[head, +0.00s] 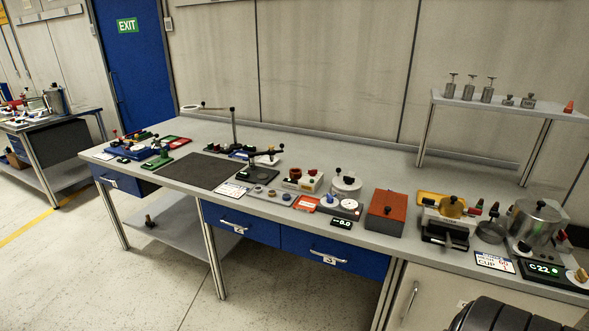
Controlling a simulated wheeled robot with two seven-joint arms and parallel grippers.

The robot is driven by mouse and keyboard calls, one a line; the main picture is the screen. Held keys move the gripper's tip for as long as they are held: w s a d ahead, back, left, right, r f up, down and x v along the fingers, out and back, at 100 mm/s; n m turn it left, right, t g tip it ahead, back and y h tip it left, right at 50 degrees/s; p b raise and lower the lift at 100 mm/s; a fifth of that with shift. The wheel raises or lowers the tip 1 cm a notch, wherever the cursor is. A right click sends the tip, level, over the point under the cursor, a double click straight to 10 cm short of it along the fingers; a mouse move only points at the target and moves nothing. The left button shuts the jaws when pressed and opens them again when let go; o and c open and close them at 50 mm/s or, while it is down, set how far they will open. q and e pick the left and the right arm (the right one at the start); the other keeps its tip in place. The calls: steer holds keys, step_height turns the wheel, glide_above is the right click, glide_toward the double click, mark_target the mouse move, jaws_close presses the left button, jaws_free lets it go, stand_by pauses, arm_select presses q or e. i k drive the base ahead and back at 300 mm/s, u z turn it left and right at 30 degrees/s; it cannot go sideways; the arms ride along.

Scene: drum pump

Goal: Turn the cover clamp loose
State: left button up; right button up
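I cannot single out the cover clamp at this distance. A dark clamp-like device (446,233) with a brass-coloured round part (452,207) on it stands on the right half of the bench; whether this holds the cover clamp is unclear. A steel pot with a lid and knob (536,224) stands to its right. A small grey pan (491,232) sits between them. Neither of my grippers shows in the head view, so nothing is seen of what they touch or hold.
The long grey bench (330,170) is crowded along its front edge. A red-brown box (385,213) stands left of the clamp-like device. A raised shelf (510,105) with metal weights stands behind. A dark mat (201,171) at left is clear.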

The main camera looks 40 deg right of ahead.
mark_target(348, 182)
steer(key=u, duration=0.05)
steer(key=i, duration=0.9)
steer(key=z, duration=0.2)
